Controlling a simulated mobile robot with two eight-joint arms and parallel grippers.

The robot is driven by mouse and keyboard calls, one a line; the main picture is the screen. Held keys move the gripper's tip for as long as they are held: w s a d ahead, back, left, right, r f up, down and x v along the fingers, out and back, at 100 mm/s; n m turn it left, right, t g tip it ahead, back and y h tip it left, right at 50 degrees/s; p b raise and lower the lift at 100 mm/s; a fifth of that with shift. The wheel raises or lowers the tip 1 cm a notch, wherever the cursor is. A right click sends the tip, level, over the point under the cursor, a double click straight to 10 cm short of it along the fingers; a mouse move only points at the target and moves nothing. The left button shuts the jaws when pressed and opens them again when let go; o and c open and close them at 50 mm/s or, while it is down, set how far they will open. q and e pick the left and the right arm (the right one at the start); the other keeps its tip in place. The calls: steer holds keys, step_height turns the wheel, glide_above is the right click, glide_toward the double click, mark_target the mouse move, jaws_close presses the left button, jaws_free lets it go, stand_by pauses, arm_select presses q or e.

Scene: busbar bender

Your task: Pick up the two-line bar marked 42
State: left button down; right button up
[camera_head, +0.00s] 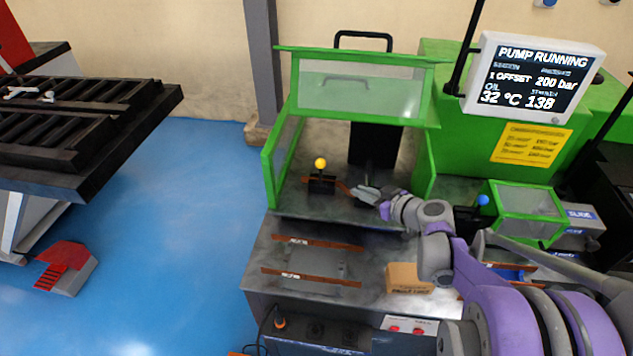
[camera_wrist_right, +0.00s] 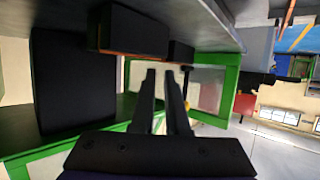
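Two copper bars with small white labels lie on the front bench, a rear one (camera_head: 330,245) and a front one (camera_head: 325,281). The labels are too small to read, so I cannot tell which is marked 42. Another copper-coloured piece (camera_head: 342,187) shows inside the green guarded bender, beside a black block. My right gripper (camera_head: 364,193) reaches into the bender at the right end of that piece. In the right wrist view, its two dark fingers (camera_wrist_right: 159,74) stand apart with a narrow gap and nothing visible between them. My left gripper is not in view.
The green guard (camera_head: 268,165) is raised in front of and beside the tooling. A yellow-knobbed lever (camera_head: 320,163) stands near the gripper. A cardboard box (camera_head: 408,278) sits on the bench right of the bars. The screen (camera_head: 532,78) reads PUMP RUNNING.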

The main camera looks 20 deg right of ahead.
mark_target(347, 188)
steer(key=x, duration=0.6)
steer(key=shift+w+f, duration=0.1)
jaws_close()
stand_by(1.6)
